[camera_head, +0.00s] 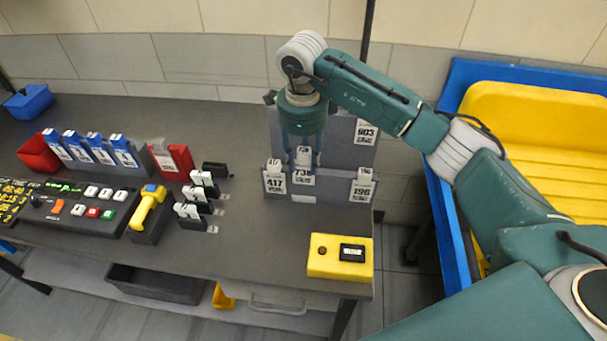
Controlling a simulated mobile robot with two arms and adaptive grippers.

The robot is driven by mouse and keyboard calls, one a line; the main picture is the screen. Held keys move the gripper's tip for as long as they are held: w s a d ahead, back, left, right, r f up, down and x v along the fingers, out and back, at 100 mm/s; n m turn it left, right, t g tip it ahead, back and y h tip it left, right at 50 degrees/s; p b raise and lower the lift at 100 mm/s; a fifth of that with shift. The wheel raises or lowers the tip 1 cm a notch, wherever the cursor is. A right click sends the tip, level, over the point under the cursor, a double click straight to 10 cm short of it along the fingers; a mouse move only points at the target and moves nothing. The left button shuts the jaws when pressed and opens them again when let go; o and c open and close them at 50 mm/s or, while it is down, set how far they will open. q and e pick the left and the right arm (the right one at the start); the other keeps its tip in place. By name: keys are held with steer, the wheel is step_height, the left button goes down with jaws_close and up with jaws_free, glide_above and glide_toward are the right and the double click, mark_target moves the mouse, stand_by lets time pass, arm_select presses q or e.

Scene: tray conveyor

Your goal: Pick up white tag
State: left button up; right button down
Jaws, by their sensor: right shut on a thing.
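My right gripper (304,164) reaches down from above in front of the grey rack (334,189) at the back right of the table. It is shut on the white tag marked 738 (303,177), which sits between its fingers at the front of the rack. A white tag marked 417 (274,183) hangs just left of it. A white tag marked 196 (361,191) hangs on the right, and another white tag (366,132) is higher on the back panel. Whether the held tag still touches the rack cannot be told. My left gripper is not in view.
A yellow box with a dark display (340,257) stands at the front right table corner. Left of the rack are black holders with white pieces (192,211), a yellow scanner (147,206), a button panel (85,212) and red bins (172,160). A blue-rimmed yellow container (535,105) stands right.

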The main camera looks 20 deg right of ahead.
steer(key=shift+r+b, duration=0.3)
steer(key=shift+r, duration=0.5)
steer(key=s+a+b, duration=0.2)
steer(key=s+a, duration=0.2)
steer(key=s, duration=0.4)
steer(key=s+a+b, duration=0.2)
steer(key=s+a, duration=0.3)
steer(key=s, duration=0.4)
steer(key=shift+s+a+b, duration=0.15)
steer(key=shift+a+b, duration=0.1)
steer(key=shift+b, duration=0.1)
step_height(320, 180, up, 6)
steer(key=p, duration=0.3)
steer(key=shift+r+p, duration=0.2)
steer(key=shift+p, duration=0.2)
